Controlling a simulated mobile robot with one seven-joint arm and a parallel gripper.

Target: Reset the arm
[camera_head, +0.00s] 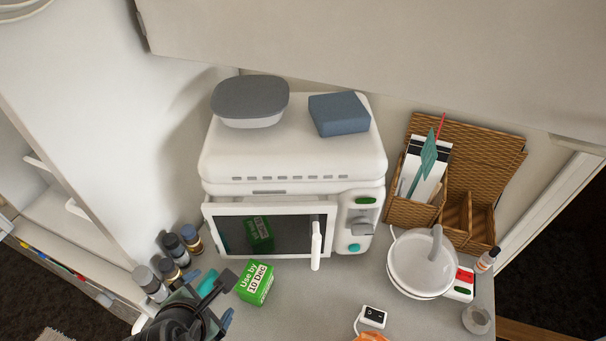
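My gripper (207,298) is at the lower left of the head view, low over the front left of the counter. Dark arm parts cover much of it. Blue tips show on two sides of it, but whether it is open or shut on something is unclear. A teal piece (207,282) and a dark bar-like part show beside it. A green box marked "Use by 10 Dec" (255,284) stands just right of it, with a small gap or contact that I cannot tell.
A white microwave (290,150), door seemingly shut, carries a grey-lidded tub (250,98) and a blue block (339,113).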

